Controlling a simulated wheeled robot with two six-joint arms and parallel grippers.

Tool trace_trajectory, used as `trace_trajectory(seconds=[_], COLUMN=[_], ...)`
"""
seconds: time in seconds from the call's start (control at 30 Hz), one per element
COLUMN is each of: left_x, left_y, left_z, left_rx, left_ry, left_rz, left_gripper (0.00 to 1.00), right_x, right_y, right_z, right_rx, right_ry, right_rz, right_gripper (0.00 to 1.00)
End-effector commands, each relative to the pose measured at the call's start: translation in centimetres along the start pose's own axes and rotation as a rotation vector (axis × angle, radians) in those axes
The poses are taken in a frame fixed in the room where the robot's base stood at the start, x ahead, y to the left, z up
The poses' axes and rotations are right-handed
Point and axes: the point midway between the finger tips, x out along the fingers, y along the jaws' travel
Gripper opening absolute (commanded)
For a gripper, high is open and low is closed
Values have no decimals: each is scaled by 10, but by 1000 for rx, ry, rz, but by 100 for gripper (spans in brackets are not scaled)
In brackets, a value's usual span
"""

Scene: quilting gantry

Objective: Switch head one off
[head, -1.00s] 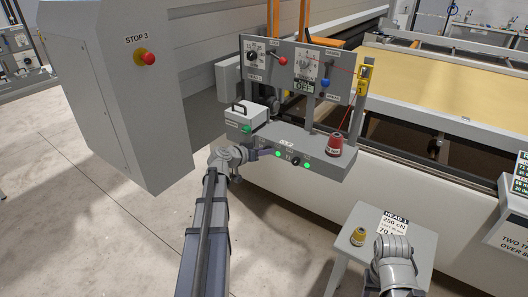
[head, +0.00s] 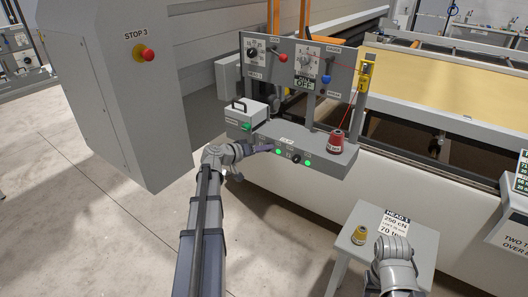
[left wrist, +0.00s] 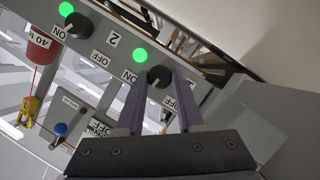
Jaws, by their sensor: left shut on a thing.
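The grey control box (head: 330,170) below the machine's panel carries two black rotary knobs with lit green lamps. My left gripper (head: 269,148) is at the box's left knob, which it hides in the head view. In the left wrist view that knob (left wrist: 159,76) is between the purple fingers of my left gripper (left wrist: 163,84), which are shut on it. ON and OFF labels flank it, and its green lamp (left wrist: 140,55) is lit. The other knob (left wrist: 77,25), near a "2" label, is free, with its lamp (left wrist: 66,9) lit. My right forearm shows at lower right; its jaws are hidden.
A red thread cone (head: 337,143) stands on the box's right end. A small grey box with a green button (head: 246,126) is at the left. A STOP 3 cabinet (head: 130,100) rises farther left. A small table (head: 420,245) holds a yellow cone (head: 359,235).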

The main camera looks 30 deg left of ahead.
Motion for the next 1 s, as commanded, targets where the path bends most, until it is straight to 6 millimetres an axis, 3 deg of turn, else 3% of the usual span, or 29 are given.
trace_trajectory(seconds=[0.5, 1.0], left_x=[1, 0], left_y=[-6, -5], left_z=[4, 3], left_rx=[-417, -609], left_ry=[-3, -4], left_rz=[171, 250], left_gripper=[0, 0], right_x=[35, 50], right_y=[-3, -5], right_z=[-2, -3], right_rx=[0, 0], right_ry=[0, 0], right_rz=[0, 0], right_gripper=[50, 50])
